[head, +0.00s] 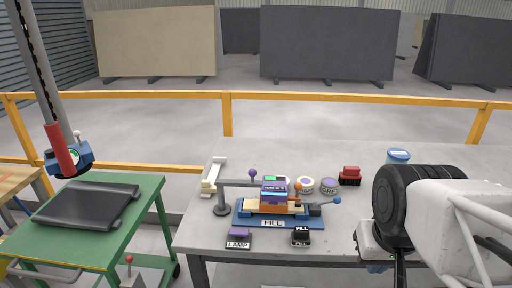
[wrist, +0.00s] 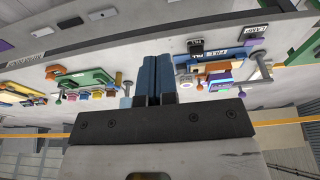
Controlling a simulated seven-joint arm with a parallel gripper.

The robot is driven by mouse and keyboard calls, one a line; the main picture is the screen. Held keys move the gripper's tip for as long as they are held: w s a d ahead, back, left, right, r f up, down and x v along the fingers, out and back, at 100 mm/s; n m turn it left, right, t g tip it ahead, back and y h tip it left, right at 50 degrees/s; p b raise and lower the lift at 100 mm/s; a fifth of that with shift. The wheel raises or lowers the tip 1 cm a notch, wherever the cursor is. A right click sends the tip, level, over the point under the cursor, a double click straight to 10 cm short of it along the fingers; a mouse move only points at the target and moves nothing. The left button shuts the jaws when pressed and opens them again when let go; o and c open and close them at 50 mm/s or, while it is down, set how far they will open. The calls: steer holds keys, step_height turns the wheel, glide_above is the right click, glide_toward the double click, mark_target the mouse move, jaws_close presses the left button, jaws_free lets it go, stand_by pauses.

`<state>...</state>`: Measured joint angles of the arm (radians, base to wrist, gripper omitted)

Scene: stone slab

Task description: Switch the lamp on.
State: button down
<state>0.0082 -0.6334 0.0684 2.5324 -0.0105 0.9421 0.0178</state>
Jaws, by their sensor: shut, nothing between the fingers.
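A small dark switch box with a purple top (head: 238,232) and a LAMP label sits at the near left of the grey table. It also shows in the wrist view, as a purple-topped piece (wrist: 252,41) at the upper right. A post with a horizontal arm (head: 238,184) stands behind it, reaching over a blue fixture; a bright cyan strip (head: 274,193) shows there. I cannot tell whether this is the lamp's light. My gripper (wrist: 157,78) has its blue fingers together, empty, apart from the switch. In the head view my arm is at the right and mostly hides the gripper.
A black-topped box labelled FILL (head: 301,236) sits right of the LAMP box. The blue fixture (head: 245,220) has a ball-ended lever (head: 337,201).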

steer(key=shift+w, duration=0.1)
steer(key=m+g, duration=0.3)
steer(key=m, duration=1.5)
glide_above(239, 232)
steer(key=a, duration=0.3)
step_height(239, 232, down, 8)
steer(key=shift+a+f, duration=0.1)
steer(key=shift+f, duration=0.15)
steer(key=shift+f, duration=0.1)
steer(key=shift+f, duration=6.9)
steer(key=shift+a+f, duration=0.1)
